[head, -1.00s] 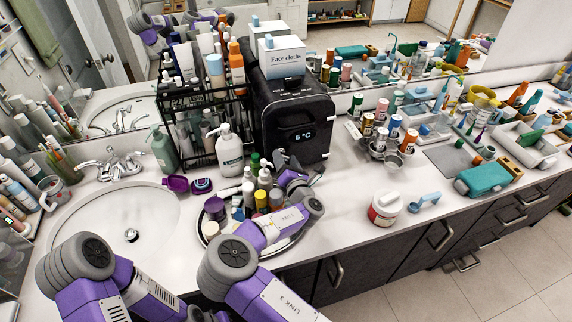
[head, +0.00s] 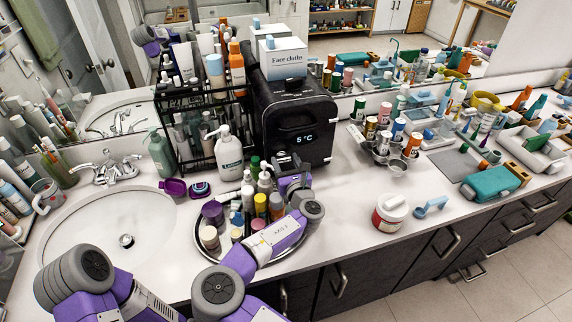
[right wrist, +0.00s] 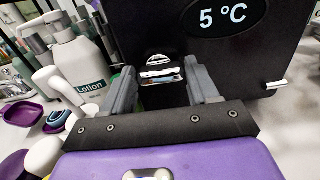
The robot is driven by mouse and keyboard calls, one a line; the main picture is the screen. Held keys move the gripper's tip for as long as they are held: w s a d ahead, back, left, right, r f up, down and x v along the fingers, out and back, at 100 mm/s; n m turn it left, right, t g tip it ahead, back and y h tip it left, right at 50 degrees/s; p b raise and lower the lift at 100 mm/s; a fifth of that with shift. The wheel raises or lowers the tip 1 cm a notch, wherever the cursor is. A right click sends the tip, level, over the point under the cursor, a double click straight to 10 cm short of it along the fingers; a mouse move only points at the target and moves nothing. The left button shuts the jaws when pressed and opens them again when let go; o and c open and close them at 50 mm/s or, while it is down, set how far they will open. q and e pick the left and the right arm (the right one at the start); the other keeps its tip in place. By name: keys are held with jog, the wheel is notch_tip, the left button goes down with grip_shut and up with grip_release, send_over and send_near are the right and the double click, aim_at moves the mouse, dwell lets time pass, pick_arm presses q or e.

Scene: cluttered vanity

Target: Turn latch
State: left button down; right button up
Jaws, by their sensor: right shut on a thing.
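The black mini fridge (head: 318,152) stands on the counter against the mirror, its front display reading 5 °C. In the right wrist view, a small silver latch (right wrist: 160,68) shows on the fridge's dark front (right wrist: 240,62), below and left of the display. My right gripper (head: 289,160) is at the fridge's lower front. In the right wrist view its two fingers (right wrist: 163,88) stand on either side of the latch and are shut on it. The exact contact is partly hidden by the fingers. My left arm shows at the lower left, but its gripper is out of view.
A round tray (head: 202,244) of bottles and jars lies under my right forearm. A lotion bottle (head: 229,156) stands left of the fridge. The counter between fridge and tub is clear.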

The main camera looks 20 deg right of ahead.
dwell(0.4)
jog(key=o, duration=1.1)
jog(key=shift+f, duration=0.1)
jog(key=shift+c, duration=0.2)
jog(key=shift+a, duration=0.1)
